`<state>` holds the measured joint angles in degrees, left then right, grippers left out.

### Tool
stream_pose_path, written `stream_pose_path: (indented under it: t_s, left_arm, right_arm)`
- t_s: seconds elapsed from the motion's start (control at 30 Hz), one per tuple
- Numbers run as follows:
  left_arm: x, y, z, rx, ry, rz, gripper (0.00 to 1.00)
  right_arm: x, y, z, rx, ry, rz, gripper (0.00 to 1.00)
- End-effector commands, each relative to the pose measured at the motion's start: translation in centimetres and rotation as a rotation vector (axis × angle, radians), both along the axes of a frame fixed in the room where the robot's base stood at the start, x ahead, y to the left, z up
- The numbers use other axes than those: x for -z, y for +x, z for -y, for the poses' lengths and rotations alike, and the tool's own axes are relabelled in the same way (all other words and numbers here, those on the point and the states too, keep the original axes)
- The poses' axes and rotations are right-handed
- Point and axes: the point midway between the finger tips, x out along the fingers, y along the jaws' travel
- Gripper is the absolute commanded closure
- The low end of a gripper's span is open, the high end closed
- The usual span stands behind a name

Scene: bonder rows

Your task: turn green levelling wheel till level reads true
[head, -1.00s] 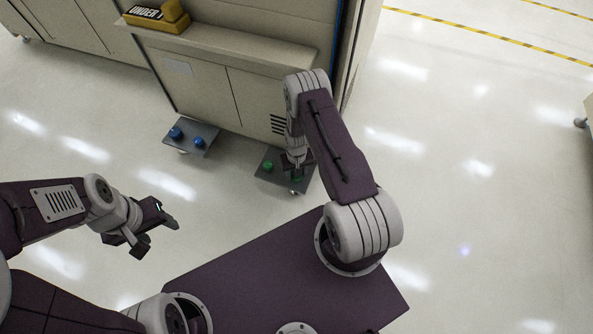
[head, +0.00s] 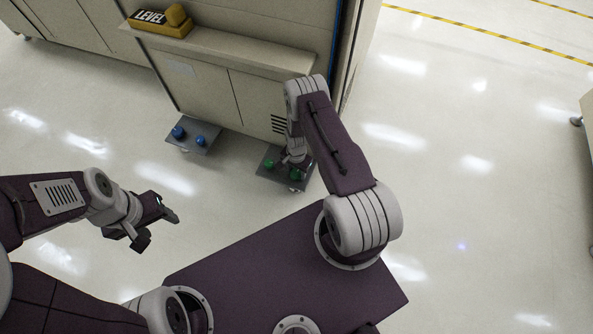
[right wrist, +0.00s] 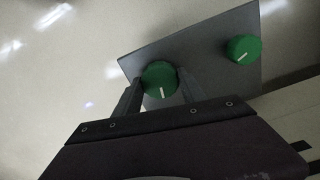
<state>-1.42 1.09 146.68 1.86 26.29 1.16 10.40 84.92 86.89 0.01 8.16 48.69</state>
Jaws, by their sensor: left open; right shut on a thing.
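A yellow level box (head: 172,29) on the cabinet's shelf shows the word LEVEL on its black sign (head: 149,17). Two green wheels stand on a grey foot plate by the cabinet base. My right gripper (head: 296,168) is shut on the right-hand green wheel (head: 297,176). In the right wrist view, its fingers (right wrist: 160,82) sit on either side of that wheel (right wrist: 160,77), whose white mark points down. The other green wheel (head: 268,163) is free; it also shows in the right wrist view (right wrist: 243,49). My left gripper (head: 158,226) is open and empty above the floor.
A second grey plate (head: 190,143) with two blue wheels (head: 178,132) lies left of the green pair. The cabinet (head: 205,92) rises behind both plates. The shiny floor (head: 470,210) to the right is clear.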

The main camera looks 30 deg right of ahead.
Motion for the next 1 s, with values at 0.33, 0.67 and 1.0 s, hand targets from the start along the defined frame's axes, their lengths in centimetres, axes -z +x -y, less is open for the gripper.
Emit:
stream_pose_path:
  t_s: [0.33, 0.67, 1.0]
  left_arm:
    - [-0.26, 0.00, -0.01, 0.000, 0.000, 0.000, 0.45]
    - [-0.27, 0.00, -0.01, 0.000, 0.000, 0.000, 0.45]
    - [-0.26, 0.00, 0.00, 0.000, 0.000, 0.000, 0.45]
  right_arm:
    - [0.00, -0.11, -0.05, 0.087, 0.000, -0.004, 0.93]
    - [0.02, -0.12, -0.06, 0.095, 0.000, -0.004, 0.93]
    - [0.01, -0.07, -0.04, 0.094, 0.000, -0.002, 0.30]
